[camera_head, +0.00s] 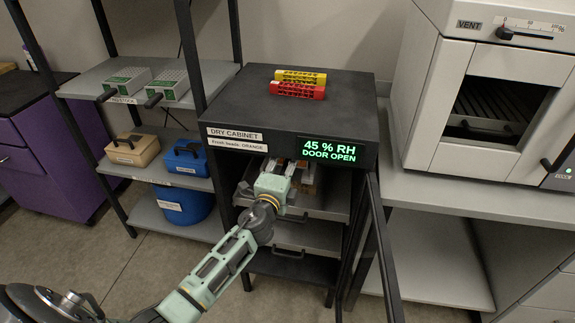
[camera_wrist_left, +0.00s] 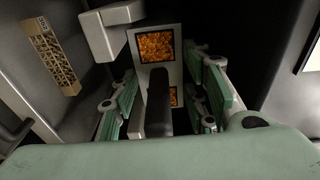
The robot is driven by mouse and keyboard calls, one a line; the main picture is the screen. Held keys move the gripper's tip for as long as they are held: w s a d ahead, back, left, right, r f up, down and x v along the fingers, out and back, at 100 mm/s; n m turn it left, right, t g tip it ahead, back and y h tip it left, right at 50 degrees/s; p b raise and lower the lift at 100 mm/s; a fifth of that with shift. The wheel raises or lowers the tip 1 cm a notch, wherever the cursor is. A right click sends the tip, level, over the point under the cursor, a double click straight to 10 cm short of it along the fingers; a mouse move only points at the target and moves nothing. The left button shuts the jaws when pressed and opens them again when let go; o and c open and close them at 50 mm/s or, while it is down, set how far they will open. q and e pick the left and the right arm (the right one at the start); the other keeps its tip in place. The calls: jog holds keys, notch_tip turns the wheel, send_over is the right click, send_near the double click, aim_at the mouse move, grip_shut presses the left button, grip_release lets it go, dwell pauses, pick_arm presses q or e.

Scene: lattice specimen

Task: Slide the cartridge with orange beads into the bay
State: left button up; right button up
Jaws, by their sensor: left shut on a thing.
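The cartridge is mostly hidden there by the gripper. The bay is not clearly visible, so I cannot tell how far in the cartridge sits. My right gripper is in neither view.
A pale bracket-like part (camera_wrist_left: 112,30) is close to the cartridge's upper left. A tan lattice block (camera_wrist_left: 52,58) is farther left. The open cabinet door (camera_head: 382,245) stands at the right. Red (camera_head: 298,90) and yellow (camera_head: 301,76) lattice pieces lie on the cabinet top.

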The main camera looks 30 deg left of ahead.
pick_arm(q)
jog(key=shift+w+a+r+b, duration=0.1)
jog(key=shift+w+a+b, duration=0.15)
jog(key=shift+w, duration=0.6)
jog(key=shift+w+a+b, duration=0.15)
jog(key=shift+w+b, duration=0.15)
jog(key=shift+w, duration=0.55)
jog(key=o, duration=1.4)
jog(key=shift+c, duration=0.2)
jog(key=shift+o, duration=0.4)
jog(key=shift+f, duration=0.2)
jog(key=o, duration=0.4)
jog(key=shift+r, duration=0.3)
